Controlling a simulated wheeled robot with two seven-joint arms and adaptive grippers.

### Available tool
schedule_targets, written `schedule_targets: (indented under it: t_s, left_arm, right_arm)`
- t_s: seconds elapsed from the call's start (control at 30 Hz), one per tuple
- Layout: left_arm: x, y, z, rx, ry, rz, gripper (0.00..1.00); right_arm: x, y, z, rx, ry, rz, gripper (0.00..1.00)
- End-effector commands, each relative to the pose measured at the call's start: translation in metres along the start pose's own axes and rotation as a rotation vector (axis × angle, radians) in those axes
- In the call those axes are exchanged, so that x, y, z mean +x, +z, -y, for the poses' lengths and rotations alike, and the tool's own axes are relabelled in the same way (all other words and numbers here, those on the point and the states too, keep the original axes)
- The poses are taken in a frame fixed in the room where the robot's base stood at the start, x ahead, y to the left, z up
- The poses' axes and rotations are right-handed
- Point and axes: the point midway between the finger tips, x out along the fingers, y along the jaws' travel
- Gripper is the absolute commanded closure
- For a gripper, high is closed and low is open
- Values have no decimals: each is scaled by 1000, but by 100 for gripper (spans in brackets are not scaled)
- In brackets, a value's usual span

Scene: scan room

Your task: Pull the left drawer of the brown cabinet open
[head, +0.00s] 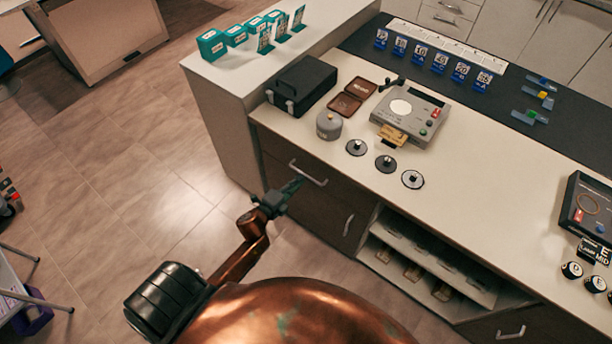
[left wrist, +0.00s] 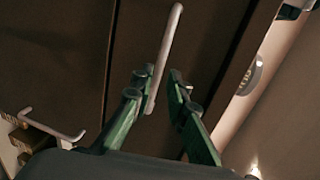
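The brown cabinet's left drawer (head: 275,150) is under the white counter and looks shut, with a pale bar handle (head: 308,173). My left gripper (head: 291,186) is just in front of the drawer, close to the left end of the handle. In the left wrist view the fingers of my left gripper (left wrist: 160,76) are apart, and the handle (left wrist: 167,48) shows between the fingertips. I cannot tell whether the fingers touch it. My right gripper is not in view.
Below the drawer is a brown door with its own handle (head: 348,225), which also shows in the left wrist view (left wrist: 52,128). Open shelves (head: 430,260) are to its right. The counter holds a black case (head: 302,84) and a grey device (head: 411,112).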

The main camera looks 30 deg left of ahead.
Motion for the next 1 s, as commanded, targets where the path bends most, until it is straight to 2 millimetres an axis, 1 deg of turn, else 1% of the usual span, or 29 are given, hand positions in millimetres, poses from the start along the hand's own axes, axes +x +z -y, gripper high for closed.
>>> schedule_targets:
  t_s: [0.03, 0.13, 0.23, 0.33, 0.47, 0.67, 0.87, 0.9, 1.0]
  left_arm:
    - [10, 0, -1, 0, -1, -1, 86]
    - [26, 0, -1, -1, -1, -1, 86]
    - [37, 0, -2, -2, 0, 0, 86]
    - [45, 0, -2, -3, 2, 0, 86]
    - [49, 0, -1, -3, 2, 1, 86]
    - [49, 0, -1, -4, 2, 1, 86]
    - [49, 0, -1, -4, 2, 1, 99]
    - [49, 0, -1, -4, 2, 1, 100]
    - [48, 0, -1, -4, 2, 1, 100]
  right_arm:
    - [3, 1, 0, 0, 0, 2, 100]
    - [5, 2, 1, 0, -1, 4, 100]
    - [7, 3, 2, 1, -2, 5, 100]
    - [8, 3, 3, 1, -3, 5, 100]
    - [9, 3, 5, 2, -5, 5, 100]
    - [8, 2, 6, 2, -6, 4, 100]
    - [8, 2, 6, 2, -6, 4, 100]
    - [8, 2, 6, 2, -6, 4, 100]
    - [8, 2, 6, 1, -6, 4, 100]
